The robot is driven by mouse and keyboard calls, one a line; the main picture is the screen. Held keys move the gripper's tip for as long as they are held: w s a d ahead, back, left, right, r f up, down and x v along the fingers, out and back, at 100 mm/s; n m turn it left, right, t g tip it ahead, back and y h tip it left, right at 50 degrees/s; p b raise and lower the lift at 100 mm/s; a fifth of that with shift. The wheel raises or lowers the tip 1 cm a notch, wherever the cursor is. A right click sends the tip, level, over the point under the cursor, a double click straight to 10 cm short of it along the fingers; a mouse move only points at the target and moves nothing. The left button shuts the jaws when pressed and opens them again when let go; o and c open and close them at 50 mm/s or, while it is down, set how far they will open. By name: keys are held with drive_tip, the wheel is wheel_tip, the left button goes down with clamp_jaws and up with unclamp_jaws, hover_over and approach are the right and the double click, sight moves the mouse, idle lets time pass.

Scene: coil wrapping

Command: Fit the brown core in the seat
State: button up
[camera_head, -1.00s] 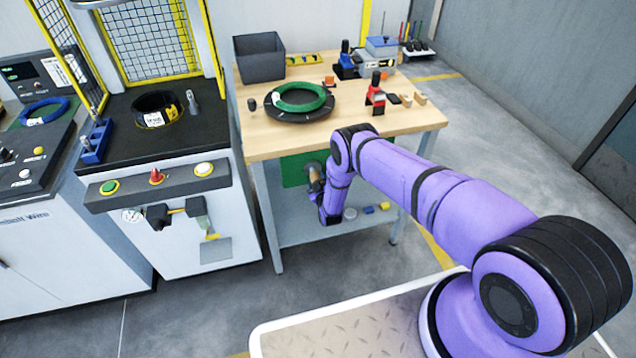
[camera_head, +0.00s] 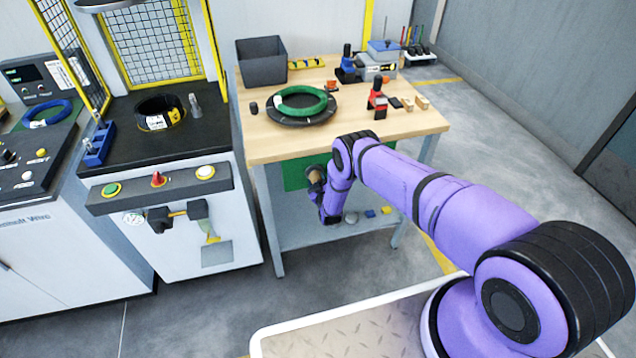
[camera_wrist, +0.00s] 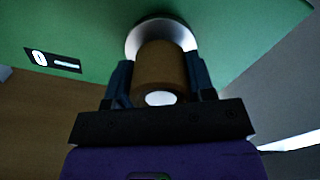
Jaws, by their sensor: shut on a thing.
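The brown core (camera_wrist: 160,72) is in the wrist view, between the two dark fingers of my gripper (camera_wrist: 161,82), which is shut on it. Its far end points at a silver round seat (camera_wrist: 161,32) on a green panel (camera_wrist: 90,22). The core overlaps the seat in this view, so I cannot tell whether its end is inside it or just in front. In the head view the brown core (camera_head: 318,177) shows small beside the green panel (camera_head: 292,174), below the table top. My arm hides part of this area.
The wooden table (camera_head: 270,143) stands above the panel, with a green coil (camera_head: 302,101) on a dark disc. A lower shelf (camera_head: 300,232) holds small items near my gripper. A machine with buttons (camera_head: 160,180) stands to the left. Open floor lies right of the table.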

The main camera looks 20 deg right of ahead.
drive_tip(key=shift+w, duration=0.55)
drive_tip(key=o, duration=1)
drive_tip(key=s, duration=1)
drive_tip(key=shift+s, duration=0.35)
